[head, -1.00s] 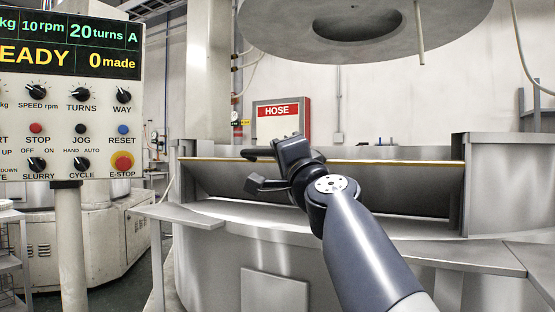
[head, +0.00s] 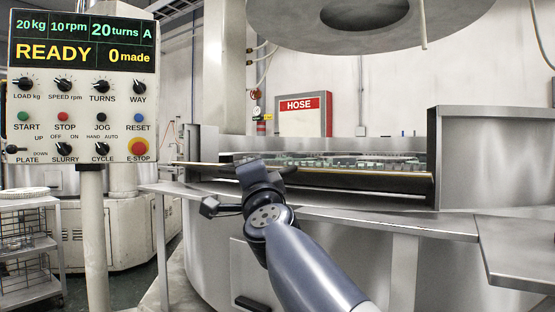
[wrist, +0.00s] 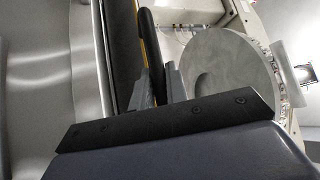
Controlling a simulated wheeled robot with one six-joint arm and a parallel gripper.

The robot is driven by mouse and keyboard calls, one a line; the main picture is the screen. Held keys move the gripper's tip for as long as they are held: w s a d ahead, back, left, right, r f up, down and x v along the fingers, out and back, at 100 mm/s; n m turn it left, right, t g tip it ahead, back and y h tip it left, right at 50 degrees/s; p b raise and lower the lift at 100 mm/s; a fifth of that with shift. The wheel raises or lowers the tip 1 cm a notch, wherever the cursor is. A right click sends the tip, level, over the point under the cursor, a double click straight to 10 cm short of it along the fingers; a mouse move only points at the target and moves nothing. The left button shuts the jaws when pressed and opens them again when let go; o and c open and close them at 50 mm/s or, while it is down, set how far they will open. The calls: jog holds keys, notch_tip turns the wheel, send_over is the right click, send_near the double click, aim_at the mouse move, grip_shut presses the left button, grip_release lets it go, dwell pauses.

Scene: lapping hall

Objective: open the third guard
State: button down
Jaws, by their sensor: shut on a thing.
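The guard (head: 370,179) is a long metal flap with a yellow-brown edge, set between two upright end walls of the big round machine. It is tipped down toward me, and a gap shows above its edge. My gripper (head: 243,171) is at the left part of the guard's edge. In the wrist view my gripper (wrist: 160,88) has its two grey fingers closed about the black handle bar (wrist: 148,45), beside the guard's yellow edge. Which number this guard has is not marked in view. The fingertips are mostly hidden in the head view.
A control panel (head: 84,85) on a post stands left, reading READY and 0 made. A large ring plate (head: 370,18) hangs above the machine. Flat ledges (head: 440,225) run around its front. A wire cart (head: 28,240) stands far left. A red-and-white hose box (head: 305,118) is behind.

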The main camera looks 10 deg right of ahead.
jog(key=shift+s+a+f+b, duration=0.1)
jog(key=shift+f+b, duration=0.6)
jog(key=shift+f, duration=0.6)
jog(key=c, duration=1.4)
grip_release()
jog(key=shift+s, duration=0.1)
jog(key=v, duration=1)
jog(key=shift+s+f+p, duration=0.2)
jog(key=shift+s+p, duration=0.1)
jog(key=shift+p, duration=0.05)
jog(key=shift+c, duration=0.3)
